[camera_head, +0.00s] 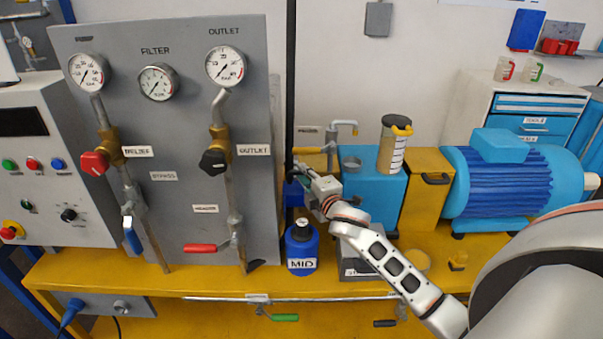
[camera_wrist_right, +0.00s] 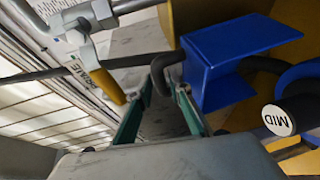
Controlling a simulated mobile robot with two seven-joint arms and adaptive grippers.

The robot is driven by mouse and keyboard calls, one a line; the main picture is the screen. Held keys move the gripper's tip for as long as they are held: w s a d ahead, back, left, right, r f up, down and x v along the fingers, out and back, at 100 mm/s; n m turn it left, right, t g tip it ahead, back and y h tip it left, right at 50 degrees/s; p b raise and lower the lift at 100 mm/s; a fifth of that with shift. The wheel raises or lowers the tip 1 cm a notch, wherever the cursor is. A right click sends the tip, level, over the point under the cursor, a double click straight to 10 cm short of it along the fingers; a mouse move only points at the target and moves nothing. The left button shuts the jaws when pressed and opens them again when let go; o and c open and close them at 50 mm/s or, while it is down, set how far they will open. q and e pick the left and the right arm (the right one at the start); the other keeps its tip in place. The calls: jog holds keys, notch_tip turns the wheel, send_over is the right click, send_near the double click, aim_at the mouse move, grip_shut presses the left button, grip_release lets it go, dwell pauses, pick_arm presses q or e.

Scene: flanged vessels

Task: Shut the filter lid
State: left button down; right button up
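My right gripper (camera_head: 308,180) reaches in from the lower right to the bench behind the blue MID bottle (camera_head: 302,247). In the wrist view its two fingers (camera_wrist_right: 166,88) stand apart with teal inner pads. A dark bent bar (camera_wrist_right: 163,74) shows between or just beyond the tips; contact cannot be told. A blue channel-shaped piece (camera_wrist_right: 232,62) is right beside the fingers. I cannot pick out a filter lid with certainty; the gripper hides that spot in the head view. The word FILTER stands on the grey gauge panel (camera_head: 180,205). My left gripper is not in view.
A tall black rod (camera_head: 291,80) rises by the gripper. A tap with a yellow lever (camera_head: 310,150) is close by, also in the wrist view (camera_wrist_right: 108,85).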

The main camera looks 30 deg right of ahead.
jog(key=shift+w+d+f, duration=0.15)
jog(key=shift+w, duration=0.8)
jog(key=shift+c, duration=0.3)
grip_shut()
